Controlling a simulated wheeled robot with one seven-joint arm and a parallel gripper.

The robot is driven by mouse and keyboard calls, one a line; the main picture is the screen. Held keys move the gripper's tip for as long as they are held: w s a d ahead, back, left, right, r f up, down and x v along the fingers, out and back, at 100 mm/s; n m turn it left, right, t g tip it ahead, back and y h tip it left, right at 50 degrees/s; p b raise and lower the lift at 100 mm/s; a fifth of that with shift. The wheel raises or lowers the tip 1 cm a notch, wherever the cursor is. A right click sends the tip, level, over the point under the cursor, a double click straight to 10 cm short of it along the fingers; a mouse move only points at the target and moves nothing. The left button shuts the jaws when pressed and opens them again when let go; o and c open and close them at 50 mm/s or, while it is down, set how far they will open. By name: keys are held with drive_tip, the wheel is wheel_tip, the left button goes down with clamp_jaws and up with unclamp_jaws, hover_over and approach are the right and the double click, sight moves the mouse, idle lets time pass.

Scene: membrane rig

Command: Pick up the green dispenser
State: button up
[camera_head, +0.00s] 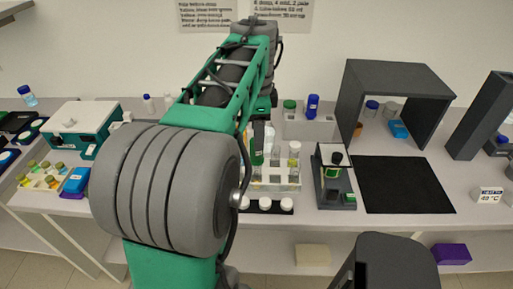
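A dark green upright object (258,144), possibly the green dispenser, shows just right of my arm, behind the white tube rack (272,183). Its lower part is hidden by the rack and tubes. A second green-topped item (289,105) stands in a grey holder (297,129) at the back, next to a blue one (312,106). I cannot tell for sure which is the dispenser. My arm fills the middle of the view.
A small dark device (335,187) and a black mat (404,186) lie right of the rack. A dark grey open box (397,75) stands behind the mat. A white-green machine (80,127) and a tray of vials (40,178) are left. White caps (265,204) lie in front.

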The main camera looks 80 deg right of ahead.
wheel_tip(320, 180, down, 7)
drive_tip(key=shift+w+f+p, duration=0.1)
drive_tip(key=shift+p, duration=0.55)
clamp_jaws()
wheel_tip(320, 180, up, 10)
drive_tip(key=p, duration=0.8)
drive_tip(key=shift+r, duration=2.75)
